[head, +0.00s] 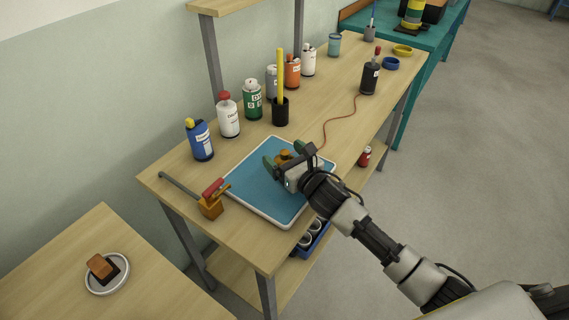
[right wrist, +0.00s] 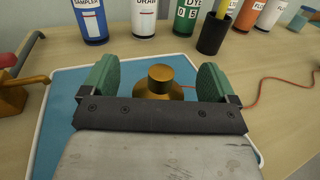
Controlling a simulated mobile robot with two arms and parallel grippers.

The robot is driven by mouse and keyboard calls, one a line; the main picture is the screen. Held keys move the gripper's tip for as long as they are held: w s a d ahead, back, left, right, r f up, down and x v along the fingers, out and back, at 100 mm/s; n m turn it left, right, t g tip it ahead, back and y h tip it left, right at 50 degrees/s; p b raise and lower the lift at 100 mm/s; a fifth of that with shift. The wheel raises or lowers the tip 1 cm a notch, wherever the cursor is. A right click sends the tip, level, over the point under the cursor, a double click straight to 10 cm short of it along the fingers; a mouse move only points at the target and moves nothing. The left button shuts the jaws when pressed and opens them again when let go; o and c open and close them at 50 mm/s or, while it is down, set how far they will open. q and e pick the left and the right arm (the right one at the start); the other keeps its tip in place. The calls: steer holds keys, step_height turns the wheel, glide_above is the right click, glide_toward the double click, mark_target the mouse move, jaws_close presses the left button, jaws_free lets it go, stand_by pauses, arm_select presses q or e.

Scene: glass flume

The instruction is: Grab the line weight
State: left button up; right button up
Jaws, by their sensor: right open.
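The line weight (head: 285,155), a small brass-coloured piece with a round knob on a wider base, stands on the blue mat (head: 250,190) with a white rim. In the right wrist view the weight (right wrist: 160,76) shows between the green finger pads of my right gripper (right wrist: 154,82). The gripper is open, with a gap on both sides of the knob. Its palm hides the lower part of the weight. In the head view my right gripper (head: 283,157) is over the mat. My left gripper is not in view.
A red cord (head: 326,133) runs from near the weight to a black bottle (head: 370,77). Several bottles and a black cup (head: 280,111) stand behind the mat. A brass fitting with a red handle (head: 211,205) sits at its left.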

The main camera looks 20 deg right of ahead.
steer(key=shift+w, duration=0.2)
steer(key=c, duration=1.2)
